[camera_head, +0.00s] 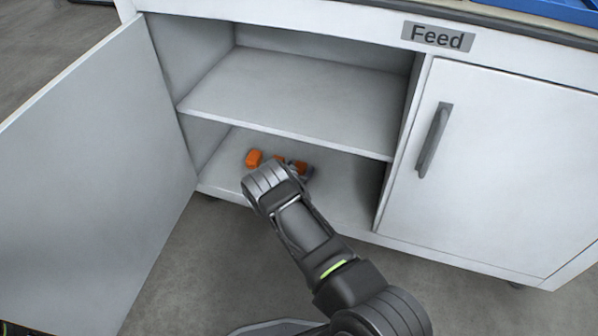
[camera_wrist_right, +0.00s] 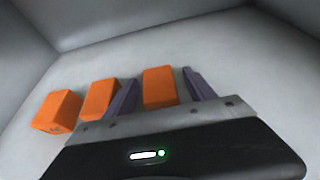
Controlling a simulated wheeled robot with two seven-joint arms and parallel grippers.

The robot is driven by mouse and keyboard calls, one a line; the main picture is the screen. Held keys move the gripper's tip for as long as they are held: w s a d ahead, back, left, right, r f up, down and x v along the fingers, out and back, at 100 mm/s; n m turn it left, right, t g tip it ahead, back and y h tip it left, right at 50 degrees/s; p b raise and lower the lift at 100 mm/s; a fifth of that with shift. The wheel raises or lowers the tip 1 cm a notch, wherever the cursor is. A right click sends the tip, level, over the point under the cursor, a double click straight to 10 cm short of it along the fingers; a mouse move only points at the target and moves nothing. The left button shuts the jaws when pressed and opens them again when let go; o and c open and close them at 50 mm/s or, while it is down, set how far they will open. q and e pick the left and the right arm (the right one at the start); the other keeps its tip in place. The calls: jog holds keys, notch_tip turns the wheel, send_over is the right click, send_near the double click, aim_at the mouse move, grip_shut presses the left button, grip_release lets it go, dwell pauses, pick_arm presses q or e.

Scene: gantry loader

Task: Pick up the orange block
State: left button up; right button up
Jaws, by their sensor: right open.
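Three orange blocks lie in a row on the lower shelf of the open cabinet. In the right wrist view they are the left block (camera_wrist_right: 57,111), the middle block (camera_wrist_right: 99,99) and the right block (camera_wrist_right: 160,87). In the head view the left block (camera_head: 254,158) shows clearly, while my right wrist partly covers the others. My right gripper (camera_wrist_right: 160,79) is open, with its two purple fingers on either side of the right block. Gaps show between the fingers and that block. The middle block is just outside the left finger. My left gripper is not in view.
The cabinet's middle shelf (camera_head: 290,95) is empty and hangs above the blocks. The open door (camera_head: 95,180) stands at the left. A closed door with a handle (camera_head: 434,140) is at the right, under the Feed label (camera_head: 438,37). The lower shelf is bare behind the blocks.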

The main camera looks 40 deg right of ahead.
aim_at(299, 167)
jog(key=shift+c, duration=0.5)
grip_shut()
jog(key=shift+r, duration=0.1)
jog(key=shift+r+p, duration=0.6)
jog(key=shift+r, duration=0.25)
notch_tip(299, 167, up, 2)
jog(key=shift+r+p, duration=0.2)
jog(key=shift+p, duration=0.55)
jog(key=s+a+p, duration=0.5)
jog(key=s+a, duration=0.5)
jog(key=a, duration=0.4)
jog(key=shift+s+a+f, duration=0.15)
jog(key=shift+a+f, duration=0.25)
